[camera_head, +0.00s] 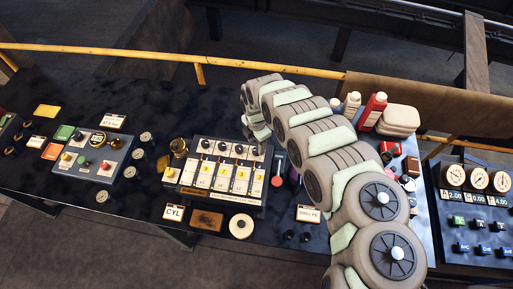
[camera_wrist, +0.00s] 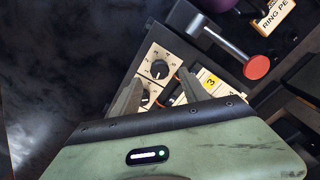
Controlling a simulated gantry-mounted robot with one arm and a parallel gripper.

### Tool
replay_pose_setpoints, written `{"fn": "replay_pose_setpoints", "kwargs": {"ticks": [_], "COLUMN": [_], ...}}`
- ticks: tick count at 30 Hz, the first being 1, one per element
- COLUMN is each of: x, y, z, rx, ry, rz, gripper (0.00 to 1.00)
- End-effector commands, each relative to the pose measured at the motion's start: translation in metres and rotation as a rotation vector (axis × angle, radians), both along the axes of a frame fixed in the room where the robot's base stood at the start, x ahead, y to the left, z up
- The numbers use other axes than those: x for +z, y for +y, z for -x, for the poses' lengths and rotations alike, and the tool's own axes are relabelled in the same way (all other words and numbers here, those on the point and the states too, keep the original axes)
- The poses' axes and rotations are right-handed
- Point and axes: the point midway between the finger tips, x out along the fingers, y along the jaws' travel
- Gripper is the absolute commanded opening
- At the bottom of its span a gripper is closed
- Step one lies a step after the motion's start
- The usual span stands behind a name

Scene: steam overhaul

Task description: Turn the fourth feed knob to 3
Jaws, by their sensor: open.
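The feed panel (camera_head: 222,198) has a row of black knobs along its top, above white and yellow numbered columns. The fourth feed knob (camera_wrist: 159,69), at the row's end nearest the lever, is a black dial on a cream plate with small marks in the wrist view. I cannot read its setting. My gripper (camera_wrist: 160,77) is open, with its tips either side of this knob in the picture; contact cannot be told. In the head view my gripper (camera_head: 258,136) is over the panel's upper right corner.
A lever with a red end (camera_wrist: 256,67) stands close to the panel's right side. A brass fitting (camera_head: 179,148) is at its left. Bottles (camera_head: 371,112) and gauges (camera_head: 478,179) are farther right. My arm covers part of the bench.

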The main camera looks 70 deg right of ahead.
Motion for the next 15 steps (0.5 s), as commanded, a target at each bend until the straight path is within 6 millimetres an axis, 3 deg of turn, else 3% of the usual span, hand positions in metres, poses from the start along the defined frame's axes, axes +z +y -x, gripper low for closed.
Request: {"fn": "replay_pose_setpoints", "kwargs": {"ticks": [6, 15], "x": [-0.024, -0.041], "y": [0.001, -0.001], "z": [-0.002, -0.001], "rx": [0.000, 0.000], "ry": [-0.004, -0.002], "rz": [0.000, 0.003], "gripper": [0.52, 0.52]}}
